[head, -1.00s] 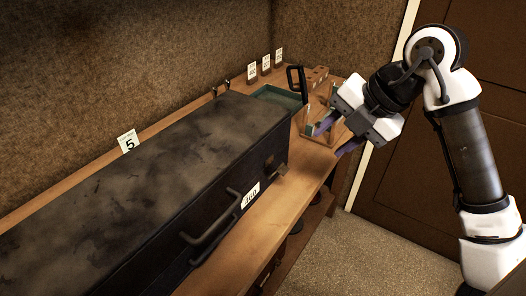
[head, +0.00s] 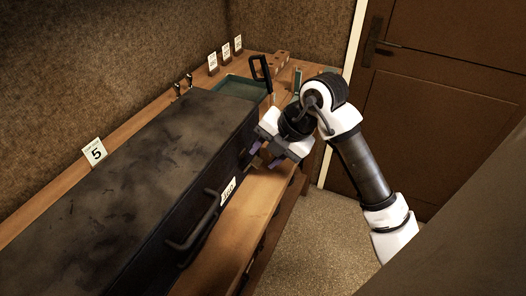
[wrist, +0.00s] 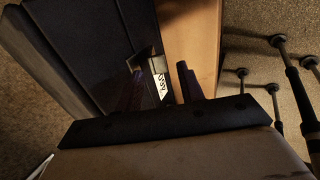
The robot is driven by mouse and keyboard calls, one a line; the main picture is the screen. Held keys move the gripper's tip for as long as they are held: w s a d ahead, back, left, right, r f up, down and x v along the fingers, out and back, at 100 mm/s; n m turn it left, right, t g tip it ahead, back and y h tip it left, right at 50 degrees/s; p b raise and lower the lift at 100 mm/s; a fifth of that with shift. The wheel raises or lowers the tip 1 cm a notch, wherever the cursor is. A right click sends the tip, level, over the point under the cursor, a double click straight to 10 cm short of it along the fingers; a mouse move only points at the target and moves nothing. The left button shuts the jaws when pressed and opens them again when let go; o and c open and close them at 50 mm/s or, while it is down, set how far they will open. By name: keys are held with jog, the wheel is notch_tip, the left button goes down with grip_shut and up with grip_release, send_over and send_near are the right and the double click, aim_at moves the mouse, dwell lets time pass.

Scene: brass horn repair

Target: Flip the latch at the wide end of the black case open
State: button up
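The long black case (head: 130,150) lies on the wooden bench, with its mottled lid closed. Its front side carries a handle (head: 195,225) and a white label (head: 228,191), which also shows in the wrist view (wrist: 158,82). My gripper (head: 264,156) is open and empty at the case's front side near its far end, with its fingers pointing toward the case. It covers the latch area there in the head view. In the wrist view, a small metal piece (wrist: 141,58) shows on the case beside the label; I cannot tell whether it is the latch. Contact cannot be told.
A green tray (head: 240,87) and a black-handled tool (head: 262,72) are beyond the case. A number 5 card (head: 94,152) and several small label cards stand along the back. The wooden bench (head: 225,245) has a clear strip in front of the case.

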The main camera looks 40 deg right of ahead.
jog(key=shift+x, duration=1)
grip_shut()
